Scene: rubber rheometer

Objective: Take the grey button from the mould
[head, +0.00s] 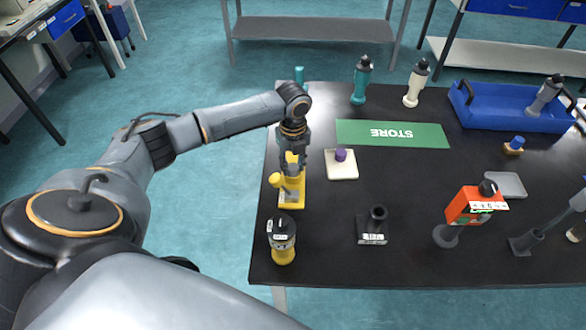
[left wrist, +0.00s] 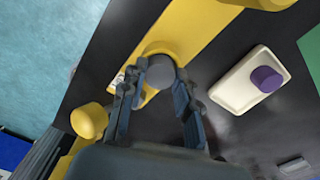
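The grey button (left wrist: 161,71) shows in the left wrist view as a round grey disc on the yellow mould (left wrist: 190,32). In the head view the yellow mould (head: 291,200) stands at the left end of the black table, and the button is hidden there by my gripper. My left gripper (left wrist: 152,86) is open above the mould. Its two fingertips stand on either side of the button, with a gap visible on the left; I cannot tell whether the right fingertip touches it. In the head view the left gripper (head: 292,152) points down over the mould. My right gripper is out of view.
A white tray (head: 343,173) with a purple button (head: 341,155) is right of the mould. A yellow-and-black bottle (head: 283,245) stands in front.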

